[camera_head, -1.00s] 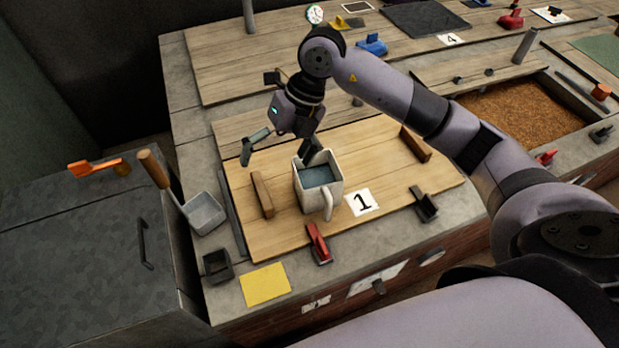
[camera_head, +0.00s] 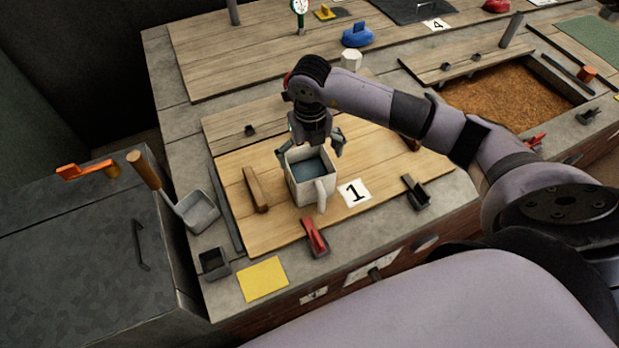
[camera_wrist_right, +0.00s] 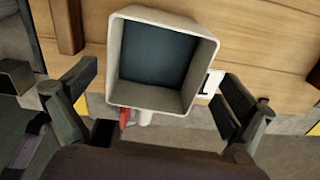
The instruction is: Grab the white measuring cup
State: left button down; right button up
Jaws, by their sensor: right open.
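The white measuring cup (camera_head: 299,186) stands upright on the light wooden board marked 1, its handle toward the front. It is square, with a dark bluish inside. My right gripper (camera_head: 310,152) is open just behind and above the cup, one finger to each side of it in the picture. In the right wrist view the cup (camera_wrist_right: 117,60) sits ahead, between and beyond the open fingers of my right gripper (camera_wrist_right: 165,95), with no contact visible. My left gripper is not in view.
Wooden blocks (camera_head: 255,190) stand on the board (camera_head: 250,231) left and right of the cup. A red clamp (camera_head: 315,237) lies at its front edge. A metal scoop (camera_head: 196,211) with a wooden handle is at left. A yellow card (camera_head: 263,279) lies in front.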

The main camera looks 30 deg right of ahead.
jog(key=f, duration=0.3)
jog(key=f+p, duration=0.1)
jog(key=f, duration=0.1)
jog(key=shift+s+a+f, duration=0.2)
jog(key=shift+s+f, duration=0.05)
jog(key=shift+f, duration=0.05)
jog(key=c, duration=1.6)
jog(key=shift+r, duration=0.1)
jog(key=shift+c, duration=0.4)
